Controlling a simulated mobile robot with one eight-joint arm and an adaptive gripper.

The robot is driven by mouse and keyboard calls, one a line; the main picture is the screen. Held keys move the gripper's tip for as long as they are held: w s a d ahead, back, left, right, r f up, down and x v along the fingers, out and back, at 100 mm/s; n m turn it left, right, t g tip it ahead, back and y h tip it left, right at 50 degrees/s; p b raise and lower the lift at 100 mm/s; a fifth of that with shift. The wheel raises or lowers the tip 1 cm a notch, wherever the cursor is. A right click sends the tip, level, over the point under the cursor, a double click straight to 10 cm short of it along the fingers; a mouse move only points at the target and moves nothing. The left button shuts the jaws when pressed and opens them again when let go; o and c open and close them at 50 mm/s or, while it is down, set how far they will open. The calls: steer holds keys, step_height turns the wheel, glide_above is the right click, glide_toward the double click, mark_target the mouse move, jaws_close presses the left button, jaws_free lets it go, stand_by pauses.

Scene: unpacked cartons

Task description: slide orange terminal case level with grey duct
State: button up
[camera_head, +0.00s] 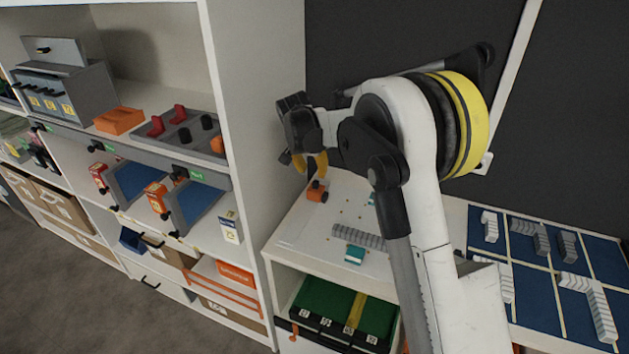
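A small orange terminal case (317,191) with dark parts on it sits on the white worktop, near its left side. A grey ribbed duct (359,237) lies on the same worktop, nearer the front and to the right of the case. The two are apart. My gripper (310,164) has orange-yellow fingers and is just above and behind the orange case in the picture. I cannot tell whether the fingers touch the case or how far apart they are. Nothing is clearly held.
A teal block (355,254) lies in front of the duct. The worktop (297,231) is otherwise mostly bare, with small dots. A tall shelf with bins stands left. A blue gridded board (533,281) with grey duct pieces lies right. My arm hides the worktop's right part.

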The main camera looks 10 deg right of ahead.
mark_target(316, 182)
steer(key=b+x, duration=0.1)
steer(key=x, duration=0.7)
steer(key=shift+a+b, duration=0.1)
steer(key=shift+b, duration=0.3)
jaws_close()
